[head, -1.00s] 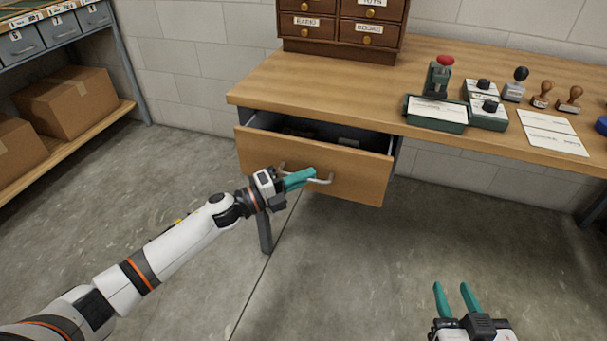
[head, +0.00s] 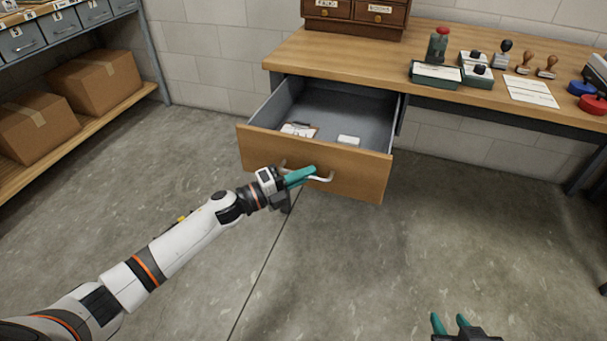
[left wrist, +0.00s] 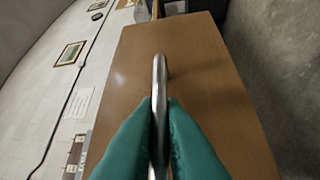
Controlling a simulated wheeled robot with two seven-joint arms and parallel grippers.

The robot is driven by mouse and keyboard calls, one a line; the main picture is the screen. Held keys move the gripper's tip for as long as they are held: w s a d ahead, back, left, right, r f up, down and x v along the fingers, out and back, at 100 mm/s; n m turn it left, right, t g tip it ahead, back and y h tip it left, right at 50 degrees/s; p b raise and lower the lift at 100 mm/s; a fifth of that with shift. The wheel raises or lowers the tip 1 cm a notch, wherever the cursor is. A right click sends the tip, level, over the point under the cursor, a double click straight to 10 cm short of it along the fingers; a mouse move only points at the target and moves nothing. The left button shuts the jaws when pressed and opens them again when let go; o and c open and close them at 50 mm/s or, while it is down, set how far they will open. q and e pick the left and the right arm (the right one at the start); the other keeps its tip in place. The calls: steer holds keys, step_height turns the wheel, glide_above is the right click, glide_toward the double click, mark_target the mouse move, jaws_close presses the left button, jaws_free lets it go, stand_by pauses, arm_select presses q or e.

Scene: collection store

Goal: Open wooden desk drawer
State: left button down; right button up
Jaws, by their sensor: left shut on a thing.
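The wooden desk drawer (head: 345,168) is pulled well out from under the desk top (head: 345,62) in the head view. Its grey inside shows, with a clipboard-like item (head: 298,130) and a small white item (head: 348,140) in it. My left gripper (head: 303,176) is shut on the silver bar handle (head: 328,178) on the drawer front. In the left wrist view the teal fingers (left wrist: 160,135) clasp the handle (left wrist: 159,75) from both sides, against the brown drawer front (left wrist: 205,65). My right gripper (head: 450,324) is at the bottom edge, empty, with its fingers apart.
A small drawer cabinet (head: 355,20) stands on the desk. Stamps (head: 546,68), a green tray (head: 436,75) and paper sheets (head: 530,92) lie to the right. A shelf with cardboard boxes (head: 95,82) is at the left. The concrete floor before the drawer is clear.

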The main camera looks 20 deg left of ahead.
arm_select(q)
steer(key=shift+s, duration=0.2)
arm_select(e)
steer(key=shift+s, duration=0.2)
steer(key=shift+f, duration=0.1)
arm_select(q)
steer(key=c, duration=1.8)
jaws_free()
